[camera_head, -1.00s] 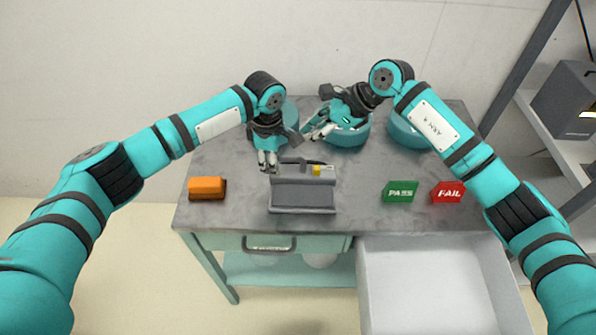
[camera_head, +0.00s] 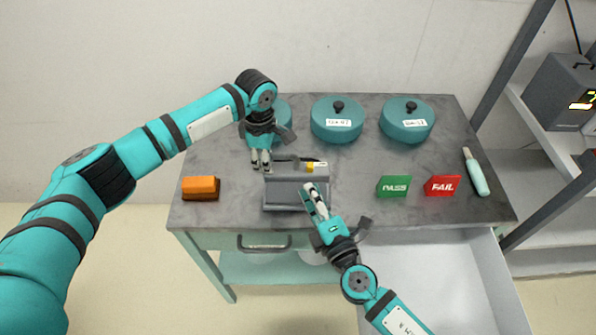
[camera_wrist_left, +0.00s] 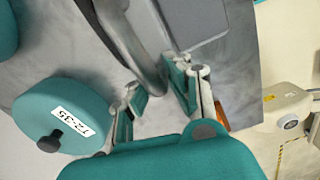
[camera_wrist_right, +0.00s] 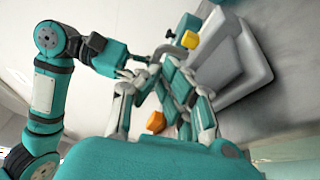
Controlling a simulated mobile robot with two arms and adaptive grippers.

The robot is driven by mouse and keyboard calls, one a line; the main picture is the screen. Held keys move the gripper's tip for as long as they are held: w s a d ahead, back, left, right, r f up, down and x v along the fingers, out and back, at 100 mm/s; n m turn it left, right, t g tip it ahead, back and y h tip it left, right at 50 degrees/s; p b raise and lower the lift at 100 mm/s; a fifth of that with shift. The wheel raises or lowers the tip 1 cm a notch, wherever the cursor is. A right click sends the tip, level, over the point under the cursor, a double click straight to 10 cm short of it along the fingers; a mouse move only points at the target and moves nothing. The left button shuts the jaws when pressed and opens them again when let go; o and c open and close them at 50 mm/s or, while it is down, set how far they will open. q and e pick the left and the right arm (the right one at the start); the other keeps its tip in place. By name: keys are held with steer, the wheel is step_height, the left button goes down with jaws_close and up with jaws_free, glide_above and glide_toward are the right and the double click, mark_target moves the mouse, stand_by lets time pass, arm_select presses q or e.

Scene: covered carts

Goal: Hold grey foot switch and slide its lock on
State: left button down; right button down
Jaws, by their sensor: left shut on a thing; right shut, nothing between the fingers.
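The grey foot switch (camera_head: 285,196) stands on the cart top, and it also shows in the left wrist view (camera_wrist_left: 200,20) and the right wrist view (camera_wrist_right: 258,75). A yellow piece (camera_head: 315,167) sits at the right of its upper edge; I cannot tell its lock position. My left gripper (camera_head: 261,167) is shut on the foot switch at its far left, by the dark curved bar (camera_wrist_left: 143,45). My right gripper (camera_head: 307,187) is shut and empty, above the foot switch's right side, in front of the yellow piece. It hides part of the grey body.
An orange block (camera_head: 200,188) lies left. The green PASS sign (camera_head: 394,187) and red FAIL sign (camera_head: 442,186) stand right, with a teal-handled tool (camera_head: 477,176) beyond. Teal lidded pots (camera_head: 337,124) line the back. An open drawer (camera_head: 430,270) juts out at the front right.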

mark_target(314, 173)
steer(key=shift+s+d+f+m+h, duration=0.1)
steer(key=shift+s+f+m+h, duration=0.3)
steer(key=shift+s, duration=0.2)
steer(key=shift+s+d+f+m+h, duration=0.1)
steer(key=shift+s+f+m+h, duration=0.25)
steer(key=shift+s+m, duration=0.2)
steer(key=x, duration=1)
steer(key=shift+w, duration=0.1)
steer(key=shift+d, duration=1.85)
arm_select(q)
steer(key=shift+a, duration=0.1)
